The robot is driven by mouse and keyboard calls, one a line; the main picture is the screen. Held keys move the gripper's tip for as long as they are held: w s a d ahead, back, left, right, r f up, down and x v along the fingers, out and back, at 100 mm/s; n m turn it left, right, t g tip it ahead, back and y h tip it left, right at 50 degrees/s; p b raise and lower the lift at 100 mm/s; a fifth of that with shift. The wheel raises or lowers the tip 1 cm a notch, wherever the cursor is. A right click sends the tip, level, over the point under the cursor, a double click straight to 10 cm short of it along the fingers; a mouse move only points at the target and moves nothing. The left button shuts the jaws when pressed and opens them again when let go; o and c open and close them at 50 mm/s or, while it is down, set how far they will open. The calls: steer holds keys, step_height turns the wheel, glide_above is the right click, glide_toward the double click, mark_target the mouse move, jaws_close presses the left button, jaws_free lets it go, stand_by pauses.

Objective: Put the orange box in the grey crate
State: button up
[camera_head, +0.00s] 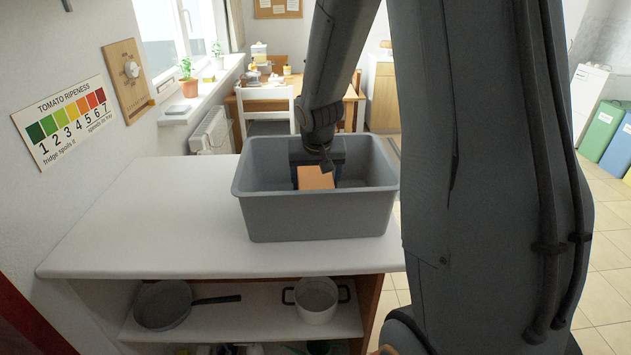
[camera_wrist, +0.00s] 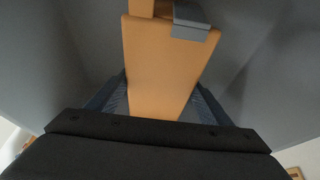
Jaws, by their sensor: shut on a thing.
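The grey crate (camera_head: 318,219) stands on the white counter, near its right end. My gripper (camera_head: 315,172) reaches down inside the crate and is shut on the orange box (camera_head: 316,178). In the wrist view the orange box (camera_wrist: 165,70) lies between my two gripper fingers (camera_wrist: 162,100), with grey crate walls around it. A small grey piece (camera_wrist: 191,20) shows at the far end of the box, beside another orange part. Whether the box touches the crate floor cannot be told.
The white counter top (camera_head: 150,215) is clear left of the crate. On the shelf below are a frying pan (camera_head: 163,304) and a white pot (camera_head: 317,299). A white chair (camera_head: 266,108) and a wooden table stand behind. My arm hides much of the right side.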

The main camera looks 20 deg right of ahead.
steer(key=shift+f, duration=0.3)
steer(key=o, duration=1.5)
steer(key=shift+o, duration=0.2)
steer(key=shift+r, duration=0.2)
steer(key=shift+r, duration=0.3)
steer(key=b+v, duration=0.2)
steer(key=v, duration=0.9)
steer(key=shift+s, duration=0.2)
steer(key=shift+a+r, duration=0.1)
steer(key=shift+r, duration=0.1)
